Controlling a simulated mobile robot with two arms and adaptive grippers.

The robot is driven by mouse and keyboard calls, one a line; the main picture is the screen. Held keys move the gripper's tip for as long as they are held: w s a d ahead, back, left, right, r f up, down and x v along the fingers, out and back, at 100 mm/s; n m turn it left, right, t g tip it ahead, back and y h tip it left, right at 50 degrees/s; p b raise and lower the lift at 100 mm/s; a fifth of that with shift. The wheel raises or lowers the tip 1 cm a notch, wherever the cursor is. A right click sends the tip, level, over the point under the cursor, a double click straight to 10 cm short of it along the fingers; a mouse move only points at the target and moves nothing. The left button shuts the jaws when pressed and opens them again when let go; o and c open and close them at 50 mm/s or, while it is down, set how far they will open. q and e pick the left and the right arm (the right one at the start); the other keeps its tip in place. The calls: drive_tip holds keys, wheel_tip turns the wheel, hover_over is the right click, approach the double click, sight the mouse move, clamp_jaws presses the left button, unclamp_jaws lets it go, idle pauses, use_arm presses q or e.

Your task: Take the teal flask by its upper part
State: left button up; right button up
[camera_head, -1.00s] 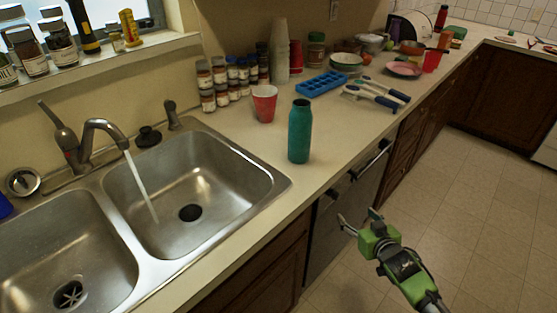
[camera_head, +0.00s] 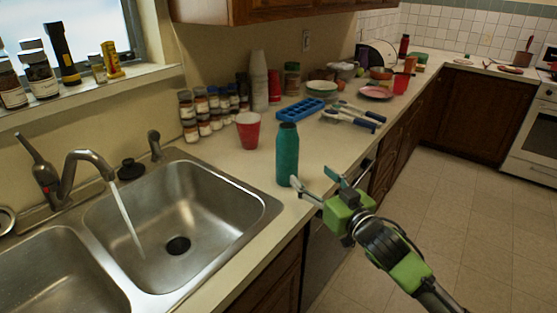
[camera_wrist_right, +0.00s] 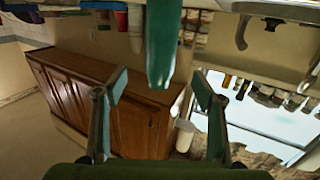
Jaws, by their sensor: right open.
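The teal flask (camera_head: 287,155) stands upright on the counter, right of the sink. It has a dark cap. My right gripper (camera_head: 312,180) is open in front of the flask, over the counter's front edge, and its fingertips are level with the flask's lower part in the head view. In the right wrist view the flask (camera_wrist_right: 162,42) hangs in from the top, between the lines of the two spread fingers (camera_wrist_right: 160,88), and nothing is held. I cannot tell whether a fingertip touches the flask. My left gripper is in neither view.
A red cup (camera_head: 248,132) stands behind and left of the flask. The sink (camera_head: 180,225), with running water, is to the left. Bare counter lies right of the flask.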

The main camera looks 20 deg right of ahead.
sight(293, 152)
drive_tip(key=w, duration=0.2)
drive_tip(key=w+a+r+p, duration=0.1)
drive_tip(key=w, duration=0.2)
drive_tip(key=w+a, duration=0.1)
drive_tip(key=w, duration=0.1)
drive_tip(key=shift+w+a+r, duration=0.15)
drive_tip(key=shift+w+r, duration=0.05)
drive_tip(key=shift+r, duration=0.05)
drive_tip(key=shift+w+a, duration=0.15)
drive_tip(key=shift+w, duration=0.3)
drive_tip(key=shift+w+r+p, duration=0.15)
drive_tip(key=shift+w+p, duration=0.3)
drive_tip(key=shift+w, duration=0.1)
drive_tip(key=w, duration=0.3)
drive_tip(key=shift+w+p, duration=0.1)
drive_tip(key=shift+p, duration=0.25)
drive_tip(key=shift+w+a, duration=0.15)
drive_tip(key=shift+w, duration=0.35)
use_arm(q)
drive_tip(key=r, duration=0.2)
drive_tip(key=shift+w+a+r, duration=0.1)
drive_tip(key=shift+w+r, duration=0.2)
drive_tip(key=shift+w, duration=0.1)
use_arm(e)
drive_tip(key=c, duration=1.3)
